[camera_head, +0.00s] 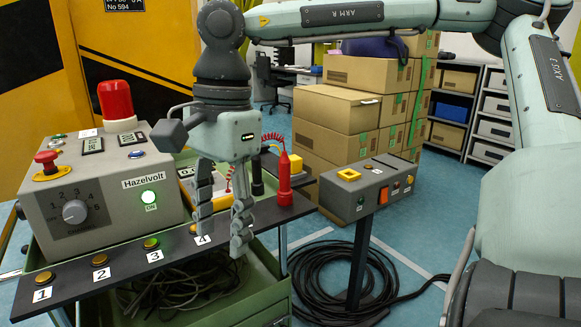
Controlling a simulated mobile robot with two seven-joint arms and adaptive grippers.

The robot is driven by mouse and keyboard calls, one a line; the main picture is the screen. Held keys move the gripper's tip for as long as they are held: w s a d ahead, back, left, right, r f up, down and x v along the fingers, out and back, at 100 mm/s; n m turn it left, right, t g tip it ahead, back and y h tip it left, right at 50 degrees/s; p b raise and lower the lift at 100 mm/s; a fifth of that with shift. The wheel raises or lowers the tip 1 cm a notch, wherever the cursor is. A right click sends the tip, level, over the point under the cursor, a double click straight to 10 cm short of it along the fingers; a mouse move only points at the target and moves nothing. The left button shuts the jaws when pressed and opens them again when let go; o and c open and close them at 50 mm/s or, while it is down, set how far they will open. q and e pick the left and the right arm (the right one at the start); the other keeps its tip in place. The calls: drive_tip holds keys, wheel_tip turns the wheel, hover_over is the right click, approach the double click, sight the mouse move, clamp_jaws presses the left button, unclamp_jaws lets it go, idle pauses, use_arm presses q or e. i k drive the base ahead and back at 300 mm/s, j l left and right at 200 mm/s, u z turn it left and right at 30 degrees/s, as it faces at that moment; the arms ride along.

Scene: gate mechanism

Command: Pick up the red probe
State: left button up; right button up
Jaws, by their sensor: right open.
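The red probe (284,178) stands upright near the right end of the cart's dark top panel (130,262). A coiled red wire (272,138) runs at its top. A dark upright piece (257,176), perhaps a black probe, stands just left of it. My right gripper (222,212) points down with its fingers apart and nothing between them. It is left of the red probe and apart from it in the picture. Its fingers partly cover the panel and the meter behind. My left gripper is out of view.
A grey Hazelvolt control box (105,200) with a red beacon and knob stands left of the gripper. Numbered buttons line the panel's front edge. A grey switch box (368,187) on a post stands to the right. Black cable (330,280) lies coiled on the floor; cardboard boxes (350,110) stand behind.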

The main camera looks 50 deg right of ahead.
sight(284, 190)
drive_tip(key=i+l, duration=0.15)
drive_tip(key=l, duration=0.2)
drive_tip(key=i+l, duration=0.1)
drive_tip(key=l, duration=0.2)
drive_tip(key=i+l, duration=0.15)
drive_tip(key=l, duration=0.2)
drive_tip(key=i+l, duration=0.1)
drive_tip(key=l, duration=0.25)
